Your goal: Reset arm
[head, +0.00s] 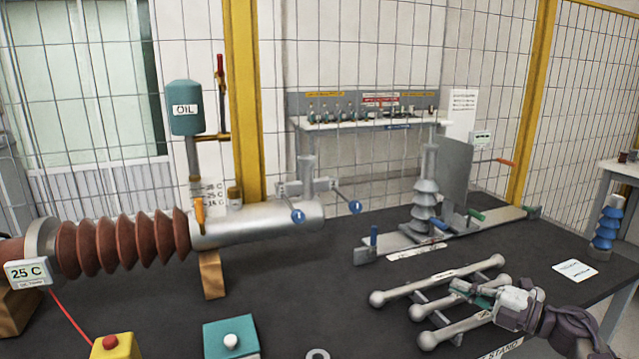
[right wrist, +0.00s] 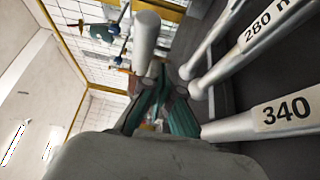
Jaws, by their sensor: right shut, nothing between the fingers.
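My right gripper (head: 468,288) is low over the front right of the dark table, pointing left, with its arm coming in from the lower right corner. It is shut and empty. In the right wrist view its teal fingers (right wrist: 157,92) are together. It is close above the rack of light metal rods (head: 440,280) with ball ends, and it partly covers the middle and front rods. I cannot tell whether it touches them. In the right wrist view, the rods beside the fingers carry labels, one reading 340 (right wrist: 287,112). My left gripper is not in view.
A ribbed brown bushing (head: 120,243) with a grey tube (head: 265,224) fills the left. A grey fixture with a ribbed insulator (head: 425,205) stands behind the rods. A blue insulator (head: 607,225) stands right. A teal button box (head: 231,338) and yellow button box (head: 115,346) are in front.

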